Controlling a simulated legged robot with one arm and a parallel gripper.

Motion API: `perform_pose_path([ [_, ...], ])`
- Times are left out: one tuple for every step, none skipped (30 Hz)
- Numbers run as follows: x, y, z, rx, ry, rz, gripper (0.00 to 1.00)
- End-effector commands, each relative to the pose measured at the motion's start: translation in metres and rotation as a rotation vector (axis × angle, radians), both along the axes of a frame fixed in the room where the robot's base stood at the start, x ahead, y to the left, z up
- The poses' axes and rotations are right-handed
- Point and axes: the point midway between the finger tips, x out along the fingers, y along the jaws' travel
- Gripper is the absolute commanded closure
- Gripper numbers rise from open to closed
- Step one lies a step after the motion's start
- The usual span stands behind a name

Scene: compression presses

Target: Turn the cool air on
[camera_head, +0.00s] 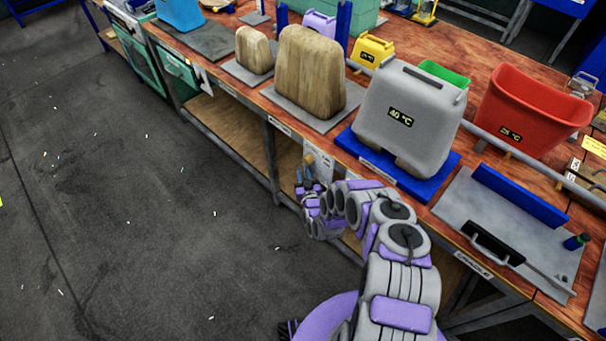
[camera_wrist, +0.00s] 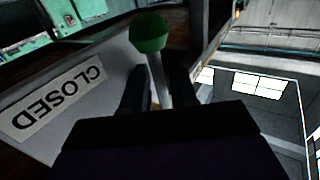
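A lever with a green round knob (camera_wrist: 149,32) and a pale metal stem (camera_wrist: 158,75) fills the middle of the wrist view. Beside it a light plate (camera_wrist: 105,55) carries a label reading CLOSED (camera_wrist: 58,100), seen upside down. My gripper (camera_wrist: 160,80) has one dark finger on each side of the stem, below the knob. I cannot tell whether the fingers press on the stem. In the head view my gripper (camera_head: 304,178) is at the bench's front, beside a light plate (camera_head: 319,161) below the bench top. The knob is hidden there. No cool air label is readable.
The wooden bench (camera_head: 345,130) runs diagonally above my gripper. A grey 40 °C container (camera_head: 425,90) sits on a blue base near its edge, with a red 25 °C container (camera_head: 530,105) to the right.

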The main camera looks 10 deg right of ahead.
Motion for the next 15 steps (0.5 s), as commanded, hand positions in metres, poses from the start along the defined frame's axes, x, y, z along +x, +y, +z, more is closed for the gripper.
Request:
perform_pose_path([
  [-0.0001,0.0001,0.0,0.0,0.0,0.0,0.78],
  [-0.0001,0.0001,0.0,0.0,0.0,0.0,0.81],
  [-0.0001,0.0001,0.0,0.0,0.0,0.0,0.84],
  [-0.0001,0.0001,-0.0001,0.0,0.0,0.0,0.87],
  [-0.0001,0.0002,-0.0001,0.0,0.0,0.0,0.9],
  [-0.0001,0.0001,-0.0001,0.0,0.0,0.0,0.94],
  [-0.0002,0.0002,-0.0002,0.0,0.0,0.0,0.97],
  [-0.0002,0.0002,-0.0002,0.0,0.0,0.0,1.0],
  [-0.0002,0.0002,-0.0002,0.0,0.0,0.0,1.0],
  [-0.0002,0.0001,-0.0002,0.0,0.0,0.0,1.0],
  [-0.0003,0.0001,-0.0003,0.0,0.001,0.0,1.0],
  [-0.0003,0.0001,-0.0003,0.0,0.001,0.0,1.0],
  [-0.0003,0.0001,-0.0003,0.0,0.001,0.0,1.0],
  [-0.0003,0.0001,-0.0003,0.0,0.001,0.0,1.0],
  [-0.0004,0.0002,-0.0004,0.0,0.001,0.0,1.0],
])
